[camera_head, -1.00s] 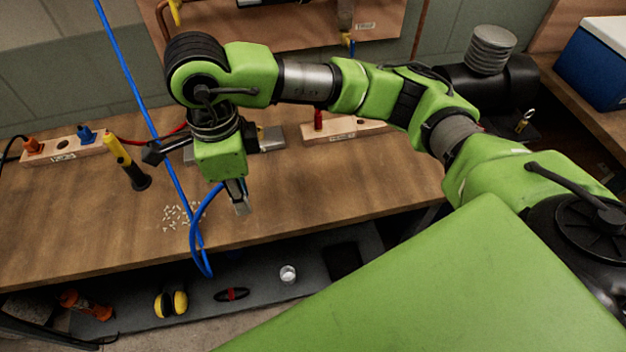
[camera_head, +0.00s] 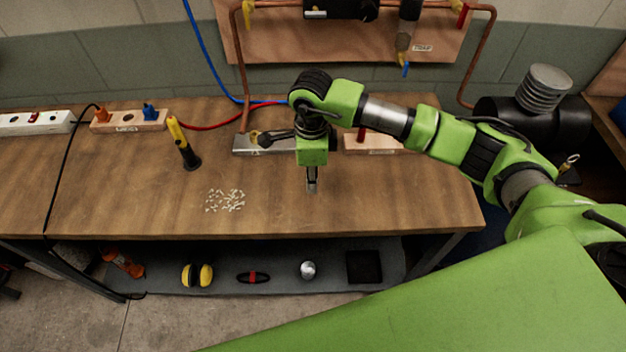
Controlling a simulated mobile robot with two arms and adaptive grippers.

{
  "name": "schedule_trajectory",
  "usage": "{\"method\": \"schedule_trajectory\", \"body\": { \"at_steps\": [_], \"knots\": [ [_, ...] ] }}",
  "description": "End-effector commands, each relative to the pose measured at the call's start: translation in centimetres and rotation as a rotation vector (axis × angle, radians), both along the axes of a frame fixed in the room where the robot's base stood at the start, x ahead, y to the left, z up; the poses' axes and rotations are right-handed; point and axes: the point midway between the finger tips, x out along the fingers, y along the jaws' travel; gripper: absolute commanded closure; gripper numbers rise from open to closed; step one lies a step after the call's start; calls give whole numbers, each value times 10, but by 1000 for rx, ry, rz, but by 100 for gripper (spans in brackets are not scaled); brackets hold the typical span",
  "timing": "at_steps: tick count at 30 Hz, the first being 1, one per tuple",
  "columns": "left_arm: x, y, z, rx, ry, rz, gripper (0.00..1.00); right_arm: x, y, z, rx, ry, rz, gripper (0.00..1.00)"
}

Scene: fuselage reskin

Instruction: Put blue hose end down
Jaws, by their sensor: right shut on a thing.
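The blue hose (camera_head: 208,50) comes down from the top left, bends at the back of the bench and runs right until it passes behind my right arm. My right gripper (camera_head: 312,186) points down over the middle of the wooden workbench (camera_head: 390,205), right of the small white pieces. It is shut on the blue hose end, which is mostly hidden by the gripper. I cannot tell whether the end touches the bench top. My left gripper is not in view.
Small white pieces (camera_head: 225,200) lie scattered on the bench. A yellow-and-black tool (camera_head: 183,145) stands left of them. Wooden socket blocks (camera_head: 128,121) and a grey metal block (camera_head: 262,144) sit at the back. The bench front right is clear. A lower shelf (camera_head: 330,270) holds yellow earmuffs (camera_head: 197,275).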

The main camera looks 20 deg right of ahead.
Motion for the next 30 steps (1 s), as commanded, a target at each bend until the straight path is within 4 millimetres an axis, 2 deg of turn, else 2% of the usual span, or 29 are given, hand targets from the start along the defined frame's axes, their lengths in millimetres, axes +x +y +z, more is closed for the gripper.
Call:
{"method": "schedule_trajectory", "body": {
  "at_steps": [4,11,22,23,24,30],
  "knots": [
    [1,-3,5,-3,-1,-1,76,5,-5,-7,-2,2,-1,100],
    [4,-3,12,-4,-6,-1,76,4,-4,-37,-1,1,0,100],
    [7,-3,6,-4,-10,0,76,5,-4,-43,0,-1,1,100],
    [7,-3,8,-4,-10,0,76,5,-4,-42,0,-1,0,74],
    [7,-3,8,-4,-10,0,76,5,-4,-41,0,-1,0,65],
    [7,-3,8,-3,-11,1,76,5,-4,-41,-1,-1,0,65]
  ]
}}
